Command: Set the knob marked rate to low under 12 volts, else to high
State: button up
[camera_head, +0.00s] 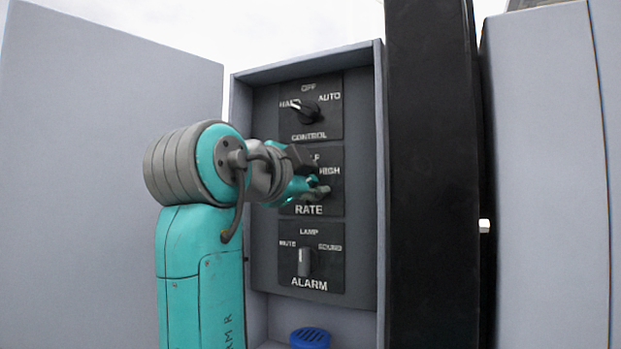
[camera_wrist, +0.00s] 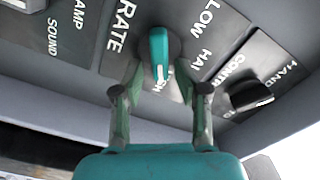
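The rate panel shows in the head view with its RATE label (camera_head: 309,210), between two other knob panels. Its teal knob (camera_wrist: 158,48) shows in the wrist view, with its white pointer end toward the partly hidden HIGH marking. LOW and part of a middle label show beside it. My gripper (camera_wrist: 159,82) is open, its two fingers on either side of the knob's pointer end, with gaps seen on both sides. In the head view my gripper (camera_head: 318,186) covers most of the rate knob. I see no voltage reading in either view.
The CONTROL knob (camera_head: 305,111) is above and the ALARM knob (camera_head: 304,262) below. The grey box's side walls frame the panels closely. A blue slotted cap (camera_head: 310,338) is at the bottom. A black upright (camera_head: 435,170) stands right; a grey panel (camera_head: 105,150) is left.

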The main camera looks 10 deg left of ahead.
jog(key=v, duration=1.2)
dwell(0.4)
